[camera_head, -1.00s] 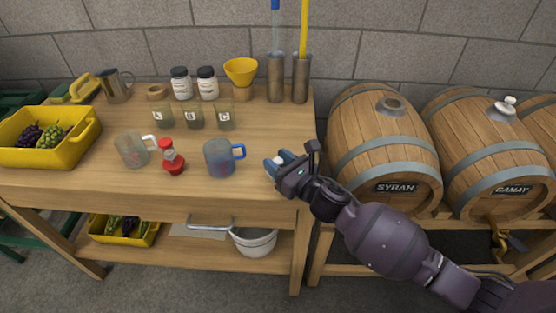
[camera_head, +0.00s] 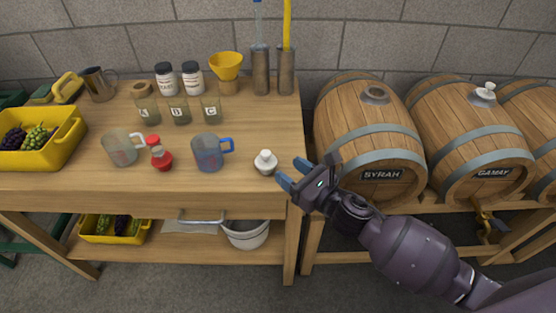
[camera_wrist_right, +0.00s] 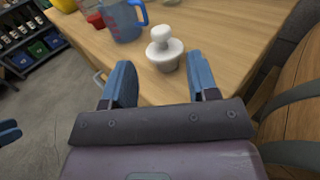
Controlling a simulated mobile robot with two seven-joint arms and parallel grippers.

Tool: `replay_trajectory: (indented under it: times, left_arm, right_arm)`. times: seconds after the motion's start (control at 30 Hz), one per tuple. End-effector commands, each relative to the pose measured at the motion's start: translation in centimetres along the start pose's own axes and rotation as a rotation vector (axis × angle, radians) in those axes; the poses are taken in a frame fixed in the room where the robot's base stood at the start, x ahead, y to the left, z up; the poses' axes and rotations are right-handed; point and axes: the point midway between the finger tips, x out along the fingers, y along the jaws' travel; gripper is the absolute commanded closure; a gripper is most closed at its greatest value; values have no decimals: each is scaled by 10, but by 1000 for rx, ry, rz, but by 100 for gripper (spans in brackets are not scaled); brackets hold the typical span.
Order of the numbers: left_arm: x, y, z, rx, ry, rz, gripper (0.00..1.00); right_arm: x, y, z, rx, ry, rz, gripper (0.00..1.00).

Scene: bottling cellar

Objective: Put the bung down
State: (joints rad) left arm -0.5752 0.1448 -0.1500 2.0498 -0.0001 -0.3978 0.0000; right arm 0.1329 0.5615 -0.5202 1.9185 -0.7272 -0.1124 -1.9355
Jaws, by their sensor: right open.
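The white bung (camera_head: 265,162) stands upright on the wooden table (camera_head: 255,132) near its front right corner. It also shows in the right wrist view (camera_wrist_right: 164,50), just beyond my fingertips. My right gripper (camera_head: 290,175) is open and empty, to the right of the bung and apart from it. In the right wrist view its two blue fingers (camera_wrist_right: 161,75) are spread with a gap between them. The Syrah barrel (camera_head: 368,140) has an open, dark bung hole on top. The Gamay barrel (camera_head: 470,135) has a white bung in its top.
Lettered jars, a yellow funnel (camera_head: 226,66) and metal cylinders stand behind. The table behind the bung is clear.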

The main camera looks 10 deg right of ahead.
Motion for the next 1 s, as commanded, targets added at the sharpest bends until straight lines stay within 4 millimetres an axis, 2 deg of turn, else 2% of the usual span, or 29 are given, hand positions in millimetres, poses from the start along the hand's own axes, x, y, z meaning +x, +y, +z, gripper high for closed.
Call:
replay_trajectory:
  times: [0.1,0.3,0.87,1.0]
  left_arm:
    - [1,0,-2,0,3,1,57]
    - [2,0,-4,1,8,1,57]
    - [2,0,-6,5,11,2,57]
    - [1,0,-5,5,9,1,57]
  right_arm:
    - [-16,-1,0,0,1,-2,46]
    - [-30,0,0,1,0,0,46]
    - [-32,0,0,0,0,-1,46]
    - [-35,-3,0,67,4,-36,46]
